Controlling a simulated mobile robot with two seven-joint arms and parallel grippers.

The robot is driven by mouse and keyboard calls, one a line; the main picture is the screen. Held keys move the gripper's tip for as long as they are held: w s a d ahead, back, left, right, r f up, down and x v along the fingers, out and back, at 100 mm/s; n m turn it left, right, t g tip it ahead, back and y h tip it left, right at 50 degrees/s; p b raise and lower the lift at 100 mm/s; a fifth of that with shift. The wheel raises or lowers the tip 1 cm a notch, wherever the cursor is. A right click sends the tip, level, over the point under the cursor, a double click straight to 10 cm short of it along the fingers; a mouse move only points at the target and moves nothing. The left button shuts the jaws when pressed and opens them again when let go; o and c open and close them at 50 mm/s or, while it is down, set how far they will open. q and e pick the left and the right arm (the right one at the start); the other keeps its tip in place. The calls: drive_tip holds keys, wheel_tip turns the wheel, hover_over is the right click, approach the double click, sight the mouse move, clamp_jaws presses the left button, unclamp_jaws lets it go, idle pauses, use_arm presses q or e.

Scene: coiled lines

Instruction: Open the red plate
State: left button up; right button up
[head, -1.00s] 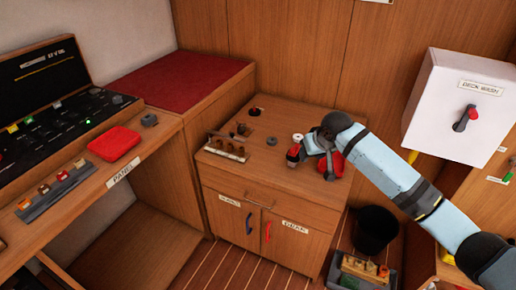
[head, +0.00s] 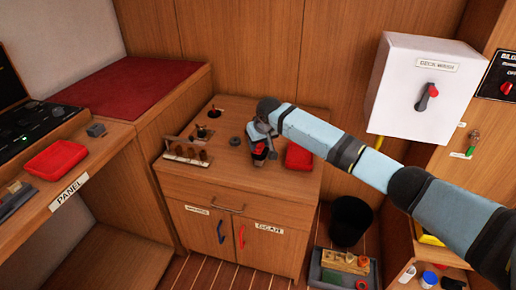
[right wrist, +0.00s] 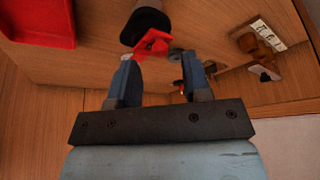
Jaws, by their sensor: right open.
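A small red piece (right wrist: 152,43) on a dark rounded body (right wrist: 146,25) shows between and just beyond my right gripper's fingertips in the right wrist view. It may be the red plate; I cannot tell for sure. In the head view the red piece (head: 259,149) is partly hidden by my right gripper (head: 264,143), over the cabinet top. The right gripper is open, its blue-grey fingers apart (right wrist: 150,75); whether they touch the piece is unclear. A flat red tray-like box (head: 299,157) lies to the right of the gripper. My left gripper is not in view.
The cabinet top (head: 225,172) also holds a grey ring (head: 235,141), a rack of wooden pegs (head: 187,151) and a dark round fitting with red (head: 214,112). A white box (head: 423,88) hangs at the right. A black bucket (head: 350,222) stands beside the cabinet.

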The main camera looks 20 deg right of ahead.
drive_tip(key=shift+x, duration=1.15)
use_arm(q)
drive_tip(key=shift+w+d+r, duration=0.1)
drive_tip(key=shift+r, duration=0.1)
use_arm(e)
clamp_jaws()
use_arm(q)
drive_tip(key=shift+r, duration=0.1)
use_arm(e)
drive_tip(key=shift+r, duration=0.1)
